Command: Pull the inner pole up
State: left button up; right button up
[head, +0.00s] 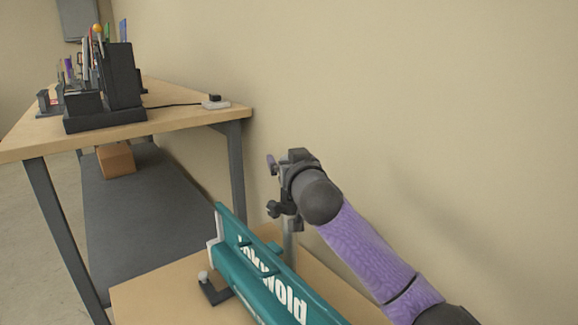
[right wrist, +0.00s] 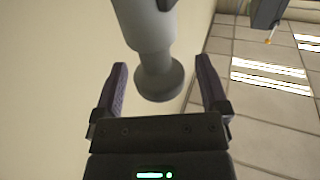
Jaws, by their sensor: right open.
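A grey metal pole (head: 289,245) stands upright behind the teal panel in the head view, with a black clamp knob (head: 273,208) on its left side. My right gripper (head: 281,172) is at the top of the pole, and my arm hides much of that area. In the right wrist view, the light grey pole (right wrist: 146,28) ends in a wider round cap (right wrist: 162,82) between the two purple fingers of my right gripper (right wrist: 161,66). The fingers are open, with a visible gap on each side of the cap. My left gripper is not in view.
A teal panel with white lettering (head: 255,275) stands on a light wooden surface (head: 150,300) in front of the pole. A wooden desk (head: 185,118) with a black organizer (head: 122,80) stands at the left. The beige wall (head: 400,90) is close behind my right arm.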

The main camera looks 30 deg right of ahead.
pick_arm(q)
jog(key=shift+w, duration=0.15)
pick_arm(e)
jog(key=c, duration=0.4)
grip_shut()
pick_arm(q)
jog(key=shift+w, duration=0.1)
